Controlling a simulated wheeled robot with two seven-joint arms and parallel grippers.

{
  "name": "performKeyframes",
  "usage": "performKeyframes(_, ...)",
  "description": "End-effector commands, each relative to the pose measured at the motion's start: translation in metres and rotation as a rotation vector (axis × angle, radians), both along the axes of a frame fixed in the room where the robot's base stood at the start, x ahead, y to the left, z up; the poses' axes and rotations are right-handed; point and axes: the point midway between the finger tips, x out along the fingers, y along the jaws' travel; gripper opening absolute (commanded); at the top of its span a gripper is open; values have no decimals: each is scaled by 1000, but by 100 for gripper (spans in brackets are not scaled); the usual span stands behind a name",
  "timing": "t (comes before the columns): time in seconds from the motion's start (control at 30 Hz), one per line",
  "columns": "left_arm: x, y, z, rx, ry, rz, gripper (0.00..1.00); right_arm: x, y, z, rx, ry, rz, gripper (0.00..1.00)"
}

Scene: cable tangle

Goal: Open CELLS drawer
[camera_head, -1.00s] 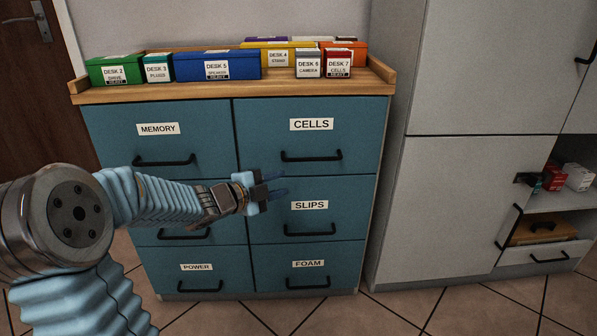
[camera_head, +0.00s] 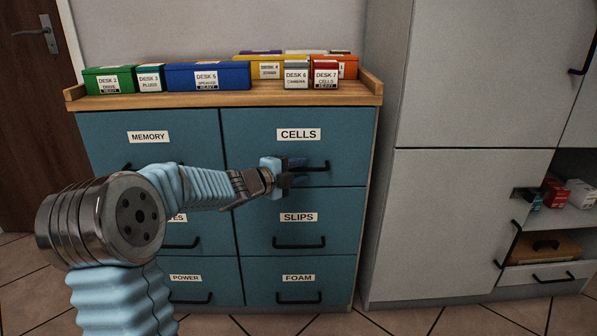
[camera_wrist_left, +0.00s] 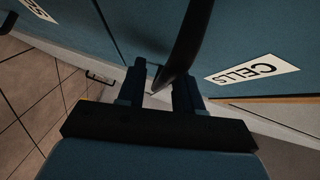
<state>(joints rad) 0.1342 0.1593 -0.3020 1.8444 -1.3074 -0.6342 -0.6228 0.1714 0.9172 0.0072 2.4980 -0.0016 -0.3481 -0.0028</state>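The CELLS drawer (camera_head: 347,138) is the top right drawer of a teal cabinet and is closed. Its black bar handle (camera_head: 318,168) runs level below the CELLS label (camera_head: 298,134). My left gripper (camera_head: 290,173) is at the left part of this handle and hides it there. In the left wrist view the handle (camera_wrist_left: 182,45) reaches in between the two fingers of the gripper (camera_wrist_left: 159,88), with a gap visible beside it. The fingers are apart, not closed on the bar. The label also shows in the left wrist view (camera_wrist_left: 252,70). My right gripper is out of view.
The SLIPS drawer (camera_head: 340,230) and FOAM drawer (camera_head: 335,275) are closed below, and the MEMORY drawer (camera_head: 190,122) is closed at left. Several labelled boxes, including a blue one (camera_head: 180,76), stand on the wooden top (camera_head: 150,101). A grey cabinet (camera_head: 470,220) stands at right.

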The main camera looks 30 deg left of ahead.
Motion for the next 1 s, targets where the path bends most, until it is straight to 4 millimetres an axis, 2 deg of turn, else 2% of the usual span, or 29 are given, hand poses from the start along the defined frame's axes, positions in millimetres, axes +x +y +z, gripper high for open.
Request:
performKeyframes(0.3, 3, -1, 0, 0, -1, 0, 33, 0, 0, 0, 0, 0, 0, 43)
performKeyframes(0.5, 2, -1, 0, 0, 0, 0, 3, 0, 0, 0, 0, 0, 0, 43)
performKeyframes(0.53, 2, -1, 0, 0, 0, 0, 0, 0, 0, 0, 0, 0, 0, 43)
performKeyframes(1.0, 0, -2, -1, -1, 1, 0, 0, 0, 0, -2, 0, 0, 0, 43)
